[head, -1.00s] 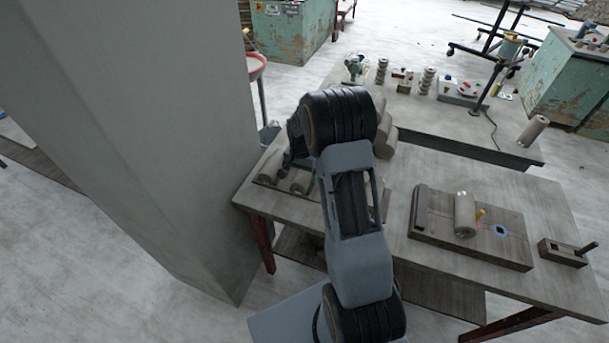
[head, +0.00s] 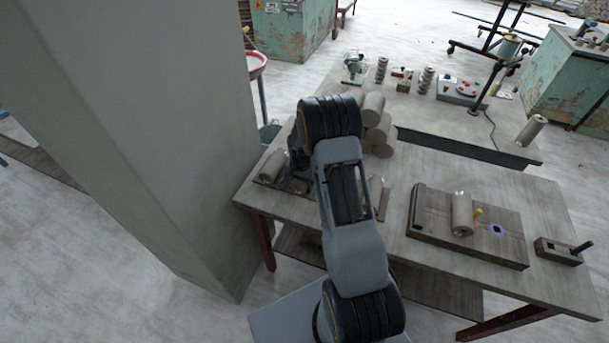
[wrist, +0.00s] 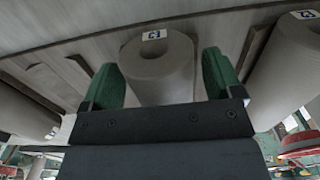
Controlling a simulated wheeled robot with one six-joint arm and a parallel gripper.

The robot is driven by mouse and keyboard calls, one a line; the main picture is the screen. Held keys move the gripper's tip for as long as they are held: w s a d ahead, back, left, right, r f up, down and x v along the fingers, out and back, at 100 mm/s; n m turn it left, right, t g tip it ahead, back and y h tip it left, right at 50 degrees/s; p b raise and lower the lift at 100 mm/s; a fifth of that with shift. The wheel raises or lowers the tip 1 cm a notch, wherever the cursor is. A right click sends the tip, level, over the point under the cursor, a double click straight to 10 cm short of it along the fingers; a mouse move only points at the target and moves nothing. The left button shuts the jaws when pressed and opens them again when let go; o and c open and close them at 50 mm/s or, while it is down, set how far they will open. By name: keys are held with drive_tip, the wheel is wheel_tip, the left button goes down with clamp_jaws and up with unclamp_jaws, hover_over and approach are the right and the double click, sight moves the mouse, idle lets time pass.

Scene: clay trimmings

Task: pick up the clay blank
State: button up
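Several grey clay cylinders lie on the near table; which one is the clay blank I cannot tell from looks alone. In the wrist view, one clay cylinder (wrist: 158,68) with a small blue-and-white label on its end lies between the green fingers of my gripper (wrist: 163,80). The fingers stand apart on either side of it, with a narrow gap showing at the right finger. In the head view my arm hides most of the gripper and that cylinder.
In the wrist view, neighbouring cylinders lie close at left (wrist: 22,112) and right (wrist: 285,70). A stack of cylinders (head: 375,125) stands just right of my arm. Farther right are a board (head: 425,225) bearing a cylinder (head: 461,213), and a small block (head: 557,250). A grey pillar (head: 150,130) rises at left.

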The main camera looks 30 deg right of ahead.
drive_tip(key=c, duration=1.2)
drive_tip(key=shift+w+r, duration=0.1)
drive_tip(key=shift+r, duration=0.1)
